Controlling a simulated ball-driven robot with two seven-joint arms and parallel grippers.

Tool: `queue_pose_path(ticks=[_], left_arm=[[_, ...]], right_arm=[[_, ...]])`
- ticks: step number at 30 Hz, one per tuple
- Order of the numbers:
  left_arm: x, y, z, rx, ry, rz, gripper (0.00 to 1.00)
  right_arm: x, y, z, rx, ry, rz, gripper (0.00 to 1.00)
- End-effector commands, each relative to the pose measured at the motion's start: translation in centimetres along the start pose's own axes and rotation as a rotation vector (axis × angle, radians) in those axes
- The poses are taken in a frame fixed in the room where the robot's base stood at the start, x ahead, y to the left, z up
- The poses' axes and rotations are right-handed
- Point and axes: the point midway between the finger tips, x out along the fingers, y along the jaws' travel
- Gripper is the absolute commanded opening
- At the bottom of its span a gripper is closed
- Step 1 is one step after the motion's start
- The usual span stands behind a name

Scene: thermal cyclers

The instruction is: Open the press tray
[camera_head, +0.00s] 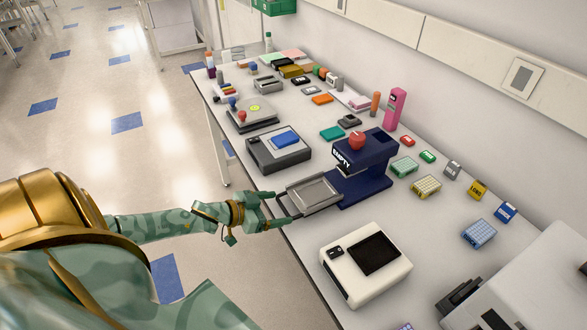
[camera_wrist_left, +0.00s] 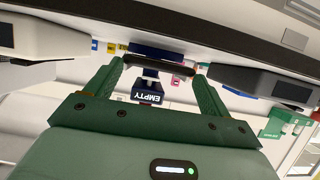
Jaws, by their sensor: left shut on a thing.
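The dark blue press (camera_head: 365,178) stands on the bench, with a red knob on top and an EMPTY label on its side. Its grey, shallow press tray (camera_head: 314,194) sticks out of the press toward the bench's front edge and looks empty. My left gripper (camera_head: 279,208) is at the tray's front, shut on its dark handle (camera_wrist_left: 160,64). In the left wrist view the handle spans between the fingertips of the left gripper (camera_wrist_left: 161,68), with the EMPTY label behind. My right gripper is not in view.
A grey device with a blue top (camera_head: 278,148) stands to the left of the tray. A white device with a black screen (camera_head: 366,262) stands to the right. Small coloured boxes and racks line the back by the wall. The floor before the bench is clear.

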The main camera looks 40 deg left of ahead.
Motion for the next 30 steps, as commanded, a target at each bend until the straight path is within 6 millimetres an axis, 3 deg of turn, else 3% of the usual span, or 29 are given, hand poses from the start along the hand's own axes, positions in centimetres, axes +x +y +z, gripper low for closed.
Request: queue_pose_path(ticks=[3,12,13,14,23,26,30], left_arm=[[-0.9,0.0,0.3,-0.001,0.001,0.0,0.41],[-0.9,0.0,0.4,0.001,0.003,0.0,0.41],[-0.9,0.0,0.3,0.001,0.003,0.0,0.9],[-0.9,0.0,0.3,0.001,0.003,0.0,0.98],[-1.3,0.0,0.4,0.0,0.002,-0.001,1.0],[-2.5,0.0,0.4,-0.001,-0.001,-0.001,1.0],[-5.6,0.1,0.4,-0.003,-0.003,0.0,1.0]], right_arm=[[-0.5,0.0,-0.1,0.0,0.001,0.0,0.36],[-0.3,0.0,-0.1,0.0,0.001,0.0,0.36],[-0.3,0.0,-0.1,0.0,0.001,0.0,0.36],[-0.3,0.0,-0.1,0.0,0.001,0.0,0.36],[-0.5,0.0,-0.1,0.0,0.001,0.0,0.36],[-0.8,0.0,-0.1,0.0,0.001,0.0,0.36],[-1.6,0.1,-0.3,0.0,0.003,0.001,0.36]])
